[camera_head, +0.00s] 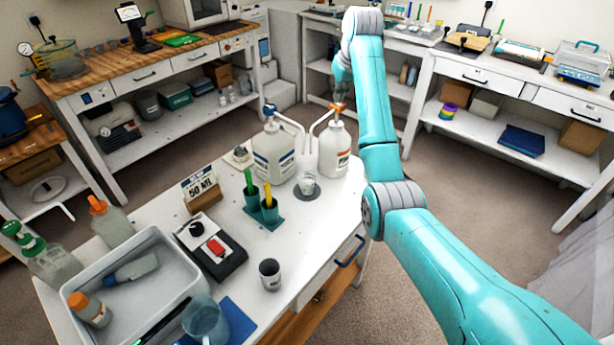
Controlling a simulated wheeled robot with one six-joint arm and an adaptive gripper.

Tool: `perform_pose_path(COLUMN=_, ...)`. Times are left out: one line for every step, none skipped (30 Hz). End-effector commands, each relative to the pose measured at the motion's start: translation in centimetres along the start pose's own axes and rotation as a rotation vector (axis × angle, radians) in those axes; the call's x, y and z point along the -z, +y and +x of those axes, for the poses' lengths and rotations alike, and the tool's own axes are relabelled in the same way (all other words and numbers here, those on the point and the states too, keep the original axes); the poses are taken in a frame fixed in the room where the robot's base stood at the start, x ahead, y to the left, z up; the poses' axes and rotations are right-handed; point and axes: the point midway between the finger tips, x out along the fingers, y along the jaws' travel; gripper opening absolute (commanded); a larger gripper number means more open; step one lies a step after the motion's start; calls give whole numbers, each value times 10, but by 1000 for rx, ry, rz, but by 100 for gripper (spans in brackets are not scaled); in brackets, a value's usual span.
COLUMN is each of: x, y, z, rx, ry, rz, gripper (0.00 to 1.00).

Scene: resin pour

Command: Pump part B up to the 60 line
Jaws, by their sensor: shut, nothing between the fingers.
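Two white pump bottles stand side by side at the back of the white table. The left bottle (274,155) has a blue pump head (269,109) and a blue-marked label. The right bottle (334,150) has an orange pump head (338,107) and an orange-marked label. I cannot read which is part B. Their bent spouts lean toward each other above a small clear cup (306,182) on a grey disc. The cup's lines and fill level are too small to tell. My teal arm rises on the right, its wrist bending down behind the orange-headed bottle. My gripper is not visible.
A card seemingly reading "50 ML" (199,184), green holders with sticks (269,211), a black device with a red switch (212,250) and a dark cup (270,274) stand in front. A grey tray (150,238) holds bottles at left. Bare tabletop lies right of the dark cup.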

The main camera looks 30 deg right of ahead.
Motion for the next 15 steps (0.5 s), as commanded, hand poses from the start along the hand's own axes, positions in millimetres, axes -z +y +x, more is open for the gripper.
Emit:
perform_pose_path(x=0, y=0, z=0, rx=0, ry=1, rz=0, gripper=0)
perform_pose_path(x=0, y=0, z=0, rx=0, ry=1, rz=0, gripper=0)
perform_pose_path(x=0, y=0, z=0, rx=0, ry=1, rz=0, gripper=0)
perform_pose_path(x=0, y=0, z=0, rx=0, ry=1, rz=0, gripper=0)
perform_pose_path(x=0, y=0, z=0, rx=0, ry=1, rz=0, gripper=0)
perform_pose_path(x=0, y=0, z=0, rx=0, ry=1, rz=0, gripper=0)
perform_pose_path(x=0, y=0, z=0, rx=0, ry=1, rz=0, gripper=0)
perform_pose_path(x=0, y=0, z=1, rx=0, ry=1, rz=0, gripper=0)
perform_pose_path(x=0, y=0, z=1, rx=0, ry=1, rz=0, gripper=0)
perform_pose_path(x=-1, y=0, z=2, rx=0, ry=1, rz=0, gripper=0)
perform_pose_path(x=-1, y=0, z=2, rx=0, ry=1, rz=0, gripper=0)
perform_pose_path(x=-1, y=0, z=3, rx=0, ry=1, rz=0, gripper=0)
perform_pose_path(x=-1, y=0, z=4, rx=0, ry=1, rz=0, gripper=0)
perform_pose_path(x=-2, y=0, z=4, rx=0, ry=1, rz=0, gripper=0)
perform_pose_path(x=-2, y=0, z=5, rx=0, ry=2, rz=0, gripper=0)
